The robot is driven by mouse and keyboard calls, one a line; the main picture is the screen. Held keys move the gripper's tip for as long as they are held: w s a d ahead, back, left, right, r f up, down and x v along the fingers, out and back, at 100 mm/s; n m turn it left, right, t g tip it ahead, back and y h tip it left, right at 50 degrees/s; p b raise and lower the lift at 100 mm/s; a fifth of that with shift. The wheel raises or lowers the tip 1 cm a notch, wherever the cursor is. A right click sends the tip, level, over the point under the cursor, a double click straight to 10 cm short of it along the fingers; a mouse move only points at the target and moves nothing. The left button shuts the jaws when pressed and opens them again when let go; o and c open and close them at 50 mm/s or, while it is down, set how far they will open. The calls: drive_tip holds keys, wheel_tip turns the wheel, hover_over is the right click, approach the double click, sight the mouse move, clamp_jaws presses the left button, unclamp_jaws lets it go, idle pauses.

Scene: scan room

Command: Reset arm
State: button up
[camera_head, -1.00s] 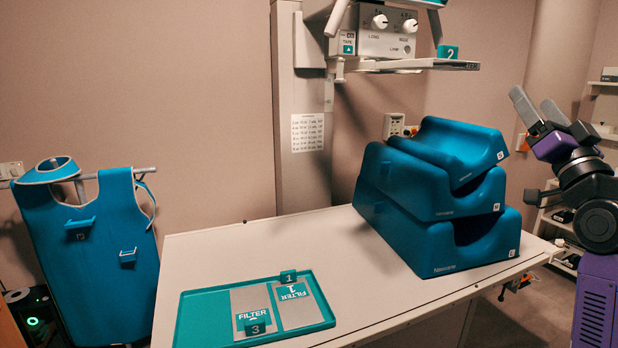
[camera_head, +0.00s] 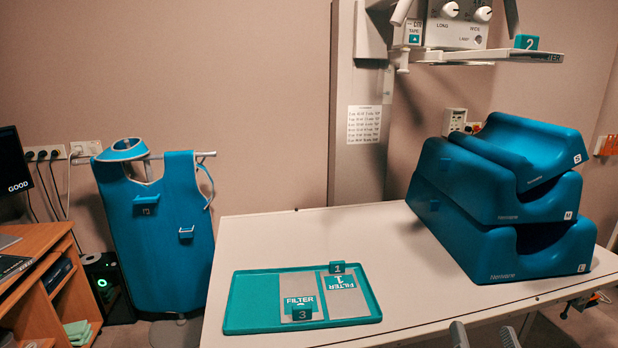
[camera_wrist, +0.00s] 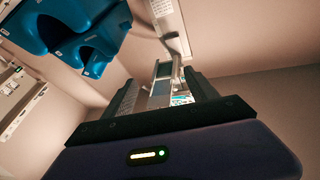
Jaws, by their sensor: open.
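My gripper (camera_head: 485,336) shows only as two grey fingertips at the bottom edge of the head view, in front of the table's near edge. The fingers are apart with nothing between them. In the wrist view my gripper (camera_wrist: 168,92) also shows open and empty, with the wall and the column of the scan unit beyond it. The rest of my arm is out of the head view.
A white table (camera_head: 300,222) carries a teal tray (camera_head: 250,326) with filter plates 1 (camera_head: 343,302) and 3 (camera_head: 297,284). Stacked blue cushions (camera_head: 500,250) stand at its right. A plate marked 2 sits in the overhead unit (camera_head: 455,35). A blue apron (camera_head: 160,250) hangs left; a desk (camera_head: 40,240) stands far left.

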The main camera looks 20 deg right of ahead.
drive_tip(key=s+a+f+n+g+y, duration=0.2)
drive_tip(key=s+a+f+n+y, duration=0.2)
drive_tip(key=s+a, duration=0.5)
drive_tip(key=s+a+f+n+g+y, duration=0.1)
drive_tip(key=s+a+f+n+y, duration=0.3)
drive_tip(key=s+a+f+y, duration=0.3)
drive_tip(key=s+a+f, duration=0.2)
drive_tip(key=a, duration=0.1)
drive_tip(key=shift+f+g, duration=0.3)
drive_tip(key=shift+g, duration=0.1)
drive_tip(key=shift+a, duration=0.1)
